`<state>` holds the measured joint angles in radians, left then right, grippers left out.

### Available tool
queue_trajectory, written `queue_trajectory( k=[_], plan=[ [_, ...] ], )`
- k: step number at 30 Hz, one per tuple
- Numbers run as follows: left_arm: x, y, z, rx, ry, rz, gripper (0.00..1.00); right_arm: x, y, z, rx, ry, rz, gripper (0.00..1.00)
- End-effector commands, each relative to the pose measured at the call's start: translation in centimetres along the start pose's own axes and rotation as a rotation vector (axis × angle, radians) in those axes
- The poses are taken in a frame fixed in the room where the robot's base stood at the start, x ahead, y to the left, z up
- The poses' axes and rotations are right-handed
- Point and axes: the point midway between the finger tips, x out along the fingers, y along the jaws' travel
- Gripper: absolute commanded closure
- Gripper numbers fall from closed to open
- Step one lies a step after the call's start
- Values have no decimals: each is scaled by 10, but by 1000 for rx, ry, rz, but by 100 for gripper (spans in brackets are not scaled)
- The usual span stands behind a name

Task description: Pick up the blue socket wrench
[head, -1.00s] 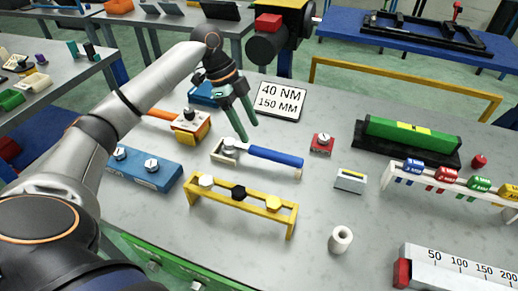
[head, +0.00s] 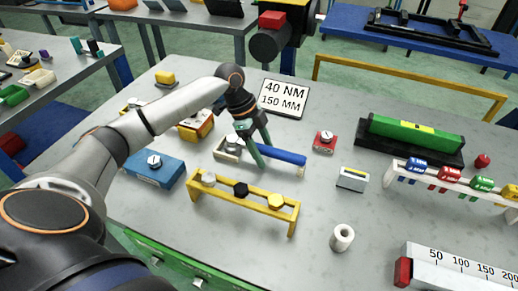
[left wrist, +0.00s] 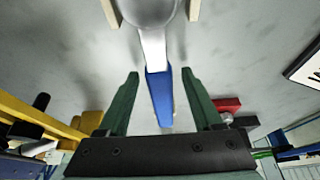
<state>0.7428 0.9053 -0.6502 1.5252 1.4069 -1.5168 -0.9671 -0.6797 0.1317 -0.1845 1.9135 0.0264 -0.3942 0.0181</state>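In the left wrist view the blue handle (left wrist: 160,98) lies between the two open fingers (left wrist: 160,74), with a gap on each side. I cannot tell how far down the fingertips reach beside the handle. My right gripper is not in view.
A yellow rack (head: 220,200) with bolt heads stands in front of the wrench. A blue box (head: 152,170) is to its left and a red block (head: 324,142) to its right. A sign (head: 284,98) lies behind.

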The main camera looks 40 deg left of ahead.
Motion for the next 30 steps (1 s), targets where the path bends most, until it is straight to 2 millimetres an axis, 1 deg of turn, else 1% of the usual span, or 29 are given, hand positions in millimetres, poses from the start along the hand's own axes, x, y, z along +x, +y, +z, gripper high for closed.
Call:
queue_trajectory(
  k=[1, 2, 17, 18, 30],
  plan=[
    [0, 0, 0, 0, 0, 0, 39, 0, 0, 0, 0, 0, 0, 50],
    [0, 0, 0, 0, 0, 0, 43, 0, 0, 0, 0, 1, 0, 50],
    [-1, 0, 0, 0, 0, 0, 99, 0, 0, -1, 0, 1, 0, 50],
    [-1, 0, 0, 0, 0, 0, 100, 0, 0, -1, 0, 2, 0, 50],
    [-2, -1, 0, 1, 1, -3, 100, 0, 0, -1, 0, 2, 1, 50]
  ],
)
